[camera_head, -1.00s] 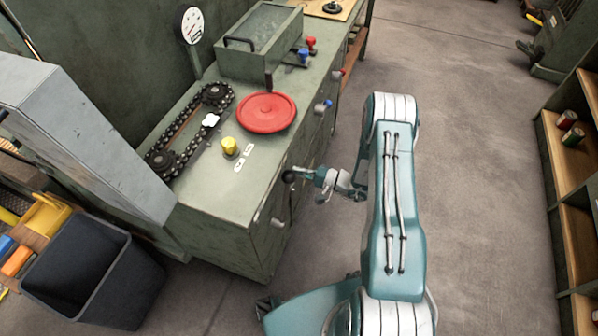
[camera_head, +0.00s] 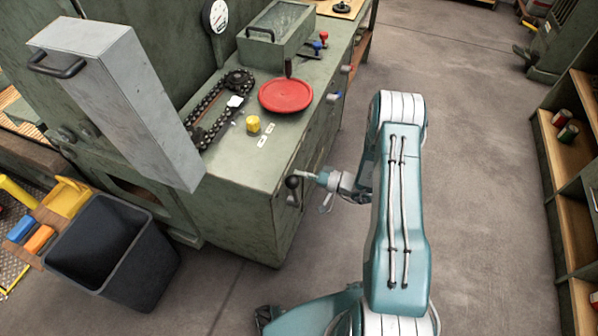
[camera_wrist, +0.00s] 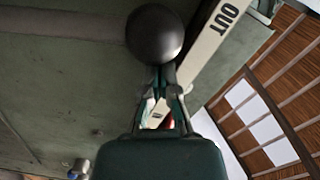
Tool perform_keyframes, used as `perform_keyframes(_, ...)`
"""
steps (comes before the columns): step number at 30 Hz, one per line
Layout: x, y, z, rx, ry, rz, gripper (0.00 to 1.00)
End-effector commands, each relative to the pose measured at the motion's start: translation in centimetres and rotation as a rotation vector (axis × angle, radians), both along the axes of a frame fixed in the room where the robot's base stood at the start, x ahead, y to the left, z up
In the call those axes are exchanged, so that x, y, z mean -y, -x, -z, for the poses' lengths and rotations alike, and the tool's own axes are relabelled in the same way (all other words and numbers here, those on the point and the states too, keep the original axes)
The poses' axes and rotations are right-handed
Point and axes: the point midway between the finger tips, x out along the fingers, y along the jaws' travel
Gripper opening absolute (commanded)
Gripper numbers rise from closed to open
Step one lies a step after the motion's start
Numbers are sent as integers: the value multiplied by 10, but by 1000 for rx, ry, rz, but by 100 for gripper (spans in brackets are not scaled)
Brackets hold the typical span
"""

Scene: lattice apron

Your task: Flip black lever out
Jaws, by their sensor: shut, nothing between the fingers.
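The black lever's round ball knob (camera_head: 292,182) stands out from the front side of the green workbench. It also shows large at the top of the wrist view (camera_wrist: 155,33). My gripper (camera_head: 308,176) is at the knob, just to its right in the head view. In the wrist view my gripper's fingers (camera_wrist: 162,78) are shut with nothing between them, their tips at the knob's lower edge. I cannot tell whether they touch it. A pale strip marked "OUT" (camera_wrist: 228,18) runs beside the knob. The lever's shaft is mostly hidden.
The green workbench (camera_head: 235,175) carries a red disc (camera_head: 286,95), a yellow knob (camera_head: 253,124) and a chain drive (camera_head: 215,110). A grey box (camera_head: 120,100) and a black bin (camera_head: 110,250) are at left. Shelves (camera_head: 575,190) stand at right. The floor between is clear.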

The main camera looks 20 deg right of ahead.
Motion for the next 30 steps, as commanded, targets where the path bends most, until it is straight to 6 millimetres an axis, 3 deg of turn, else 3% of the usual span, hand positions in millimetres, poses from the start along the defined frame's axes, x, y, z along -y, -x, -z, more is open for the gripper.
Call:
perform_keyframes(12, -31, 34, 8, 87, 73, 0, 0)
perform_keyframes(30, -35, 44, 14, 75, 70, -6, 0)
